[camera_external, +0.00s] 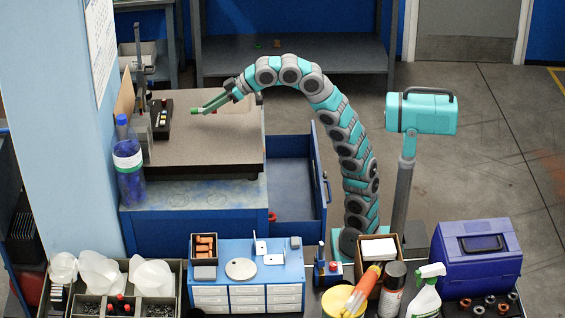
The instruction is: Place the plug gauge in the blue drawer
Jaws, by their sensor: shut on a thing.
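My gripper (208,105) is above the granite plate, pointing left and slightly down. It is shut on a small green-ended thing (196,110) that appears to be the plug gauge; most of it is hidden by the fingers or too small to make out. It looks clear of the plate, but I cannot tell the height. The blue drawer (297,204) is pulled open to the right of the cabinet under the plate. My gripper is to the upper left of it, not over it. A small red thing shows at its lower left inside; the rest of the visible floor looks bare.
The granite plate (215,150) carries a dark block with small pieces (161,120) and a stand (140,60) at left. A blue bottle (128,165) stands at its left corner. The front bench holds a blue small-parts cabinet (248,275), bottles and a purple toolbox (478,260).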

